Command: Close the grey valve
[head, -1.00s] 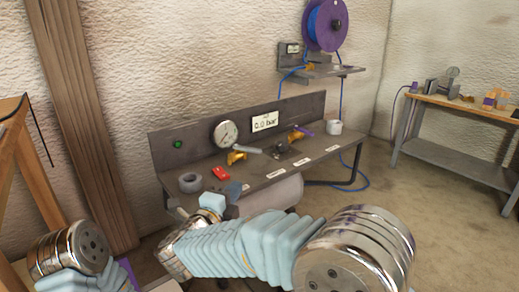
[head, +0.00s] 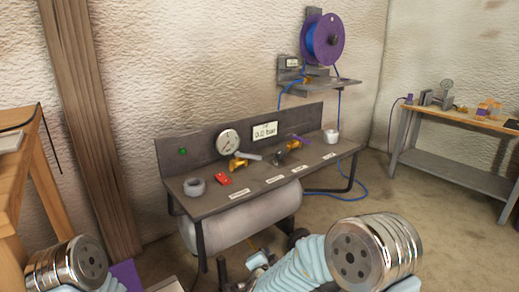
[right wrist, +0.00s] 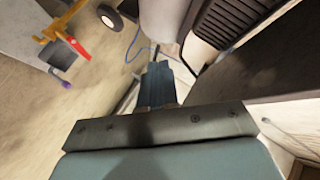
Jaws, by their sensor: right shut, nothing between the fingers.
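The grey valve (head: 248,156) is on the bench below the round gauge. It has a yellow body, and its grey lever points right, roughly along the back panel. My right gripper (head: 223,268) is low in front of the bench, well apart from the valve, partly hidden by my arm. In the right wrist view its dark fingers (right wrist: 160,78) are together and empty. My left gripper is out of the head view; only part of my left arm shows at lower left.
The gauge (head: 228,142) and a display (head: 265,132) are on the back panel. A purple-handled valve (head: 297,141), a red object (head: 223,179) and a grey tape roll (head: 195,187) are on the bench (head: 215,205). A tank (head: 245,218) is below. A red-levered yellow fitting (right wrist: 70,38) shows in the wrist view.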

